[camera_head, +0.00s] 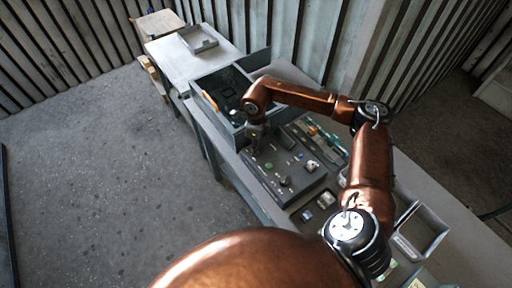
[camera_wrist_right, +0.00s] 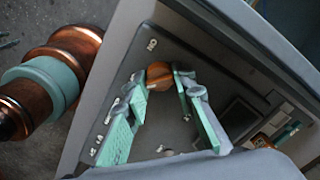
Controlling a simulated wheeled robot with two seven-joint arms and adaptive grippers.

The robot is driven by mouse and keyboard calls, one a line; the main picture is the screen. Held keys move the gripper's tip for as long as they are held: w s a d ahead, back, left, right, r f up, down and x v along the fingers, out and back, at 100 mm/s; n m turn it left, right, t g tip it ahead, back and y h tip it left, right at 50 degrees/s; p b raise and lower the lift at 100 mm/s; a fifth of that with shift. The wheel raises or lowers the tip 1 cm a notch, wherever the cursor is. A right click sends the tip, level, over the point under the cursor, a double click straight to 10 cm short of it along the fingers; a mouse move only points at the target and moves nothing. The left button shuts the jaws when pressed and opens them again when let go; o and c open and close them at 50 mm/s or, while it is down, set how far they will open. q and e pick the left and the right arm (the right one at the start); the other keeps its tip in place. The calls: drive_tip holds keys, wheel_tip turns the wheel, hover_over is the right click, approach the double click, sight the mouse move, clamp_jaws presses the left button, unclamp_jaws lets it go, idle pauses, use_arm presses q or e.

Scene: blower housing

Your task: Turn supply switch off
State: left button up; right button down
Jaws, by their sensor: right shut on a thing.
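The dark control panel (camera_head: 302,187) stands on the long bench in the head view. My right gripper (camera_head: 254,143) reaches down to the far left part of this panel. In the right wrist view my right gripper (camera_wrist_right: 170,75) has its two green-padded fingers closed in around a round brown knob (camera_wrist_right: 159,77) on the panel (camera_wrist_right: 111,93). The knob seems to be the supply switch, held between the fingertips. In the head view the gripper hides the knob.
A green button (camera_head: 268,166) and a black knob (camera_head: 286,182) sit on the panel near the gripper. An open grey bin (camera_head: 207,97) stands beyond it, and a grey tray (camera_head: 424,231) lies at the right. Small parts lie beside the panel. The floor at left is clear.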

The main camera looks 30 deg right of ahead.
idle(0.3)
drive_tip(key=c, duration=1.6)
unclamp_jaws()
wheel_tip(320, 180, up, 12)
drive_tip(key=shift+f, duration=0.1)
